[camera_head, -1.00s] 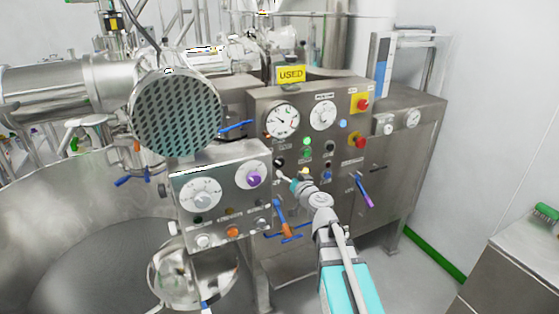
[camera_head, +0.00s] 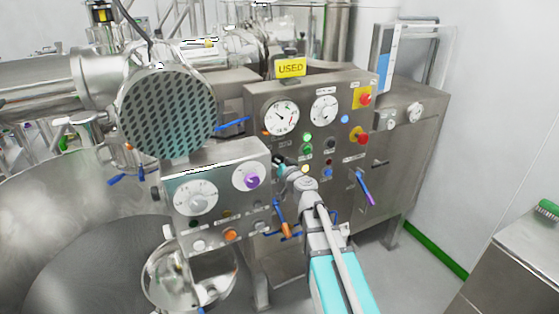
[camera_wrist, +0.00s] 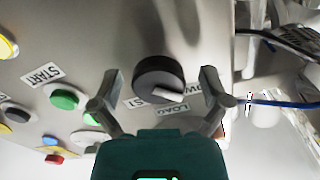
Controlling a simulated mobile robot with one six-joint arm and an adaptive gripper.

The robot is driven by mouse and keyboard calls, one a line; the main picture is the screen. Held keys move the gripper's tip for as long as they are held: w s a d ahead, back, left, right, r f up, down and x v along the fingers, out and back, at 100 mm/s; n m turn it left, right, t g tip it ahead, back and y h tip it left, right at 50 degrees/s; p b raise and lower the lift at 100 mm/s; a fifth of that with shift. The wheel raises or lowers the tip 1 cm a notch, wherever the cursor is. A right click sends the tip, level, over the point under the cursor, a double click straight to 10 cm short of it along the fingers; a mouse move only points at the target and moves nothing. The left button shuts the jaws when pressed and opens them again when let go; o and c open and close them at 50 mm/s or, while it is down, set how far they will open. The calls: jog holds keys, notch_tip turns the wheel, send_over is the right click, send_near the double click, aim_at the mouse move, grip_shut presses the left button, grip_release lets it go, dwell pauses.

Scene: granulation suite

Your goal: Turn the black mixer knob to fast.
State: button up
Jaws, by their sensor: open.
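The black mixer knob (camera_wrist: 158,76) is on the steel panel in the wrist view. It is round, with a pale pointer bar angled toward the lower right of the picture. Partly covered labels lie around it; one seems to read LOAD, and the others are cut off by the knob and fingers. My gripper (camera_wrist: 160,86) is open, one finger on each side of the knob, with visible gaps. In the head view my gripper (camera_head: 285,166) is at the control panel (camera_head: 345,205) and hides most of the knob.
A green button (camera_wrist: 64,99) beside a START label and other coloured buttons lie left of the knob. A blue handle (camera_wrist: 285,103) is to its right. In the head view, a nearer panel box (camera_head: 215,165) with a purple knob (camera_head: 252,182) stands close left of my gripper.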

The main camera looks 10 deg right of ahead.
jog(key=shift+d, duration=0.1)
jog(key=c, duration=1)
jog(key=shift+d, duration=0.2)
jog(key=shift+c, duration=0.7)
jog(key=shift+a, duration=0.2)
jog(key=shift+m, duration=3)
